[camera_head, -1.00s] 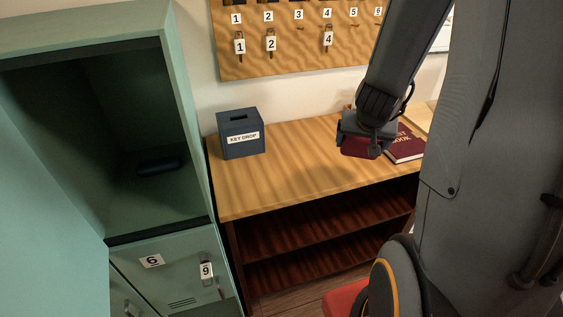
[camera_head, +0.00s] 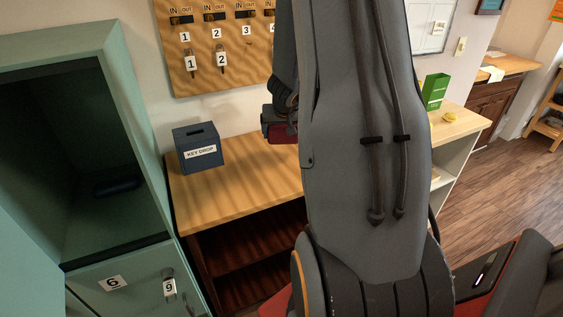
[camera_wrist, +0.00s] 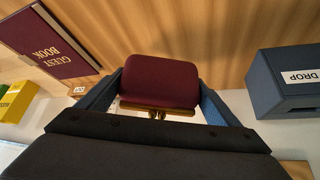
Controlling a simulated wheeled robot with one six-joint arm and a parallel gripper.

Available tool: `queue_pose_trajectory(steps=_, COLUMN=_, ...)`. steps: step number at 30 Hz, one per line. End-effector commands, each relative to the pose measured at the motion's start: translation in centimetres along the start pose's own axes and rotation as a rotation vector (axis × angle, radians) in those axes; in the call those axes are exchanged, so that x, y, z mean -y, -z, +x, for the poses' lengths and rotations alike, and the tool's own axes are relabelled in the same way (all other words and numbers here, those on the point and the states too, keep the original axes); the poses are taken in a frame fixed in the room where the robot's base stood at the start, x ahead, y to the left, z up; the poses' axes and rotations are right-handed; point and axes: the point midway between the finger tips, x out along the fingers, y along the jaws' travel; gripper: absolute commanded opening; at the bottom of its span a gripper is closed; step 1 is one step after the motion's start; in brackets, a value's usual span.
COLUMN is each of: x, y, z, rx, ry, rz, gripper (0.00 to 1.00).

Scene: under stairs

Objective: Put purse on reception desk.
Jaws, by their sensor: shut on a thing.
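A small maroon purse (camera_wrist: 160,82) with a brass-coloured rim is held between the two blue-grey fingers of my gripper (camera_wrist: 162,95) in the wrist view. In the head view part of the purse (camera_head: 278,130) shows beside my arm, raised over the back of the wooden reception desk (camera_head: 225,195). My arm hides most of my gripper and the desk's middle there. In the wrist view the wooden desk top (camera_wrist: 215,25) lies beyond the purse; the gap between them is hard to judge.
A dark blue key drop box (camera_head: 199,150) stands at the desk's left. A maroon guest book (camera_wrist: 57,47) lies on the other side. A green box (camera_head: 435,91) and a yellow item (camera_head: 449,117) are further right. An open green locker (camera_head: 85,150) adjoins the left.

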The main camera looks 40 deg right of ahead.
Motion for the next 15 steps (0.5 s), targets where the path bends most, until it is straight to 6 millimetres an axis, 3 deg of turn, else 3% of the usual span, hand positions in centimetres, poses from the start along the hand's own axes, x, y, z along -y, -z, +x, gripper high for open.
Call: queue_pose_trajectory(steps=15, x=0.1, y=-2.8, z=4.3, rx=0.000, ry=0.001, rz=-0.002, gripper=0.45)
